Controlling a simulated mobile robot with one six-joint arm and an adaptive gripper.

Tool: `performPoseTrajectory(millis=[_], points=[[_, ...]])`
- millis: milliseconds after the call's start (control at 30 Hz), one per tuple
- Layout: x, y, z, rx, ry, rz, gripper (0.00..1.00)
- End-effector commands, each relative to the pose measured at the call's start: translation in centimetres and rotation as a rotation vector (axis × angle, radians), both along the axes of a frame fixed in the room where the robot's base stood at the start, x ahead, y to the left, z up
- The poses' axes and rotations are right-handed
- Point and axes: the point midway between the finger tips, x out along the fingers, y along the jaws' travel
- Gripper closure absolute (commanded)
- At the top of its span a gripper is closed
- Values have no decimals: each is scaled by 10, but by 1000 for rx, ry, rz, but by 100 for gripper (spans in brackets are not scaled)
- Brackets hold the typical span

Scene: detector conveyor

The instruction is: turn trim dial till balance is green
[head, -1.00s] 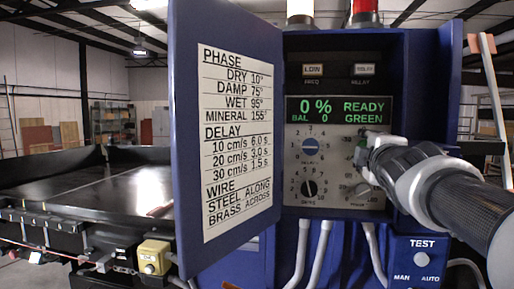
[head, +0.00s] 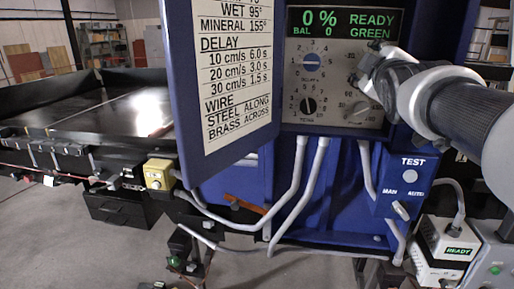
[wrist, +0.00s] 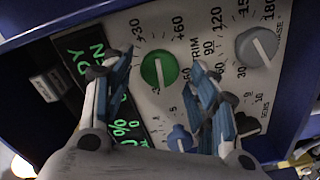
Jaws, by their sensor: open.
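The green trim dial (wrist: 158,68) shows in the wrist view on the grey control panel (wrist: 205,20), its white pointer line running nearly along the picture's vertical. My gripper (wrist: 161,63) is open, with one finger on each side of the dial and gaps between fingers and dial. In the head view my gripper (head: 368,62) is at the panel's upper right and hides the trim dial. The display (head: 343,22) reads 0 % READY, BAL 0 GREEN.
A blue dial (head: 311,62) and a black dial (head: 307,105) sit left of my gripper; a grey dial (wrist: 257,46) is nearby. The open cabinet door (head: 180,90) stands to the left. The TEST box (head: 411,178) is below, and a black conveyor (head: 80,112) lies left.

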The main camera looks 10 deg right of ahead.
Motion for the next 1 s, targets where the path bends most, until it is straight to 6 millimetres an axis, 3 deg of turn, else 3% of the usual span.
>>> performPoseTrajectory(millis=[200,1000], points=[[0,-1,9,299,-84,-1,46],[-4,-3,8,1058,-303,-2,46]])
